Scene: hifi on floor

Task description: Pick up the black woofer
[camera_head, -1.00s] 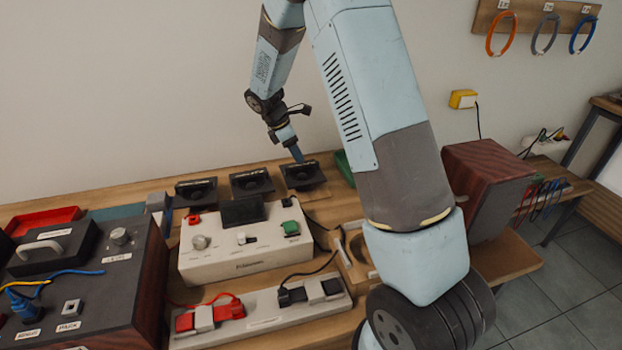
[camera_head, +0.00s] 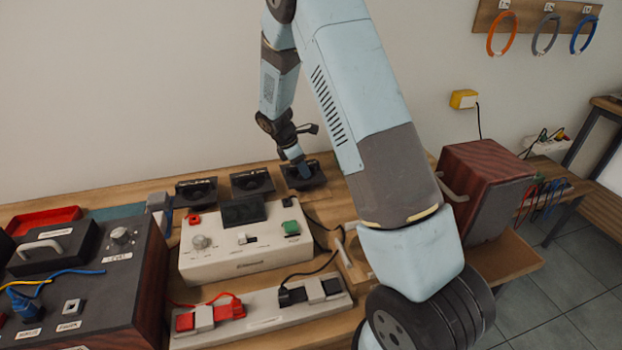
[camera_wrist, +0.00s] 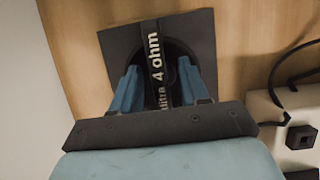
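Three black speaker units stand in a row at the back of the bench in the head view: a left one (camera_head: 196,191), a middle one (camera_head: 252,183) and a right one (camera_head: 313,181). My gripper (camera_head: 303,172) is down at the right one. In the wrist view, this black woofer (camera_wrist: 203,42) has a square plate, a round cone and a raised bar marked "4 ohm". The blue fingers of my gripper (camera_wrist: 157,88) stand on either side of the bar. They look apart, with a gap to the bar on each side. The fingertips are partly hidden in the cone's shadow.
A white control box (camera_head: 240,262) stands just in front of the woofers, and a black cable (camera_wrist: 290,65) runs close by. The wall is close behind. A wooden box (camera_head: 487,178) stands at right, and a dark console (camera_head: 90,285) at left.

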